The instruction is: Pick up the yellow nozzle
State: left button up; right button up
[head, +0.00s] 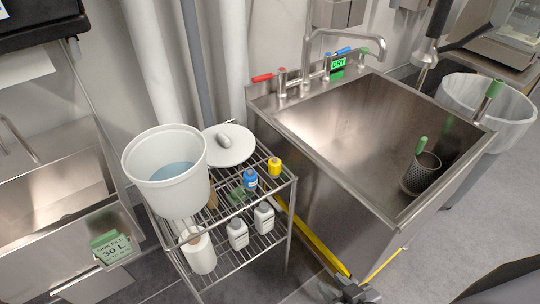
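My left gripper is not in view.
A white bucket of water (165,189) and a round white lid (229,145) sit on the rack's top. White bottles (238,234) stand on the lower shelf. A steel sink (330,178) with taps is close on the right, holding a dark mesh cup (421,173).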

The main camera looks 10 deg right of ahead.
aim_at(274, 163)
jog(key=i+l+z, duration=0.15)
jog(key=l, duration=0.3)
jog(key=l+z, duration=0.15)
jog(key=l, duration=0.25)
jog(key=i+l+z, duration=0.2)
jog(key=l, duration=0.2)
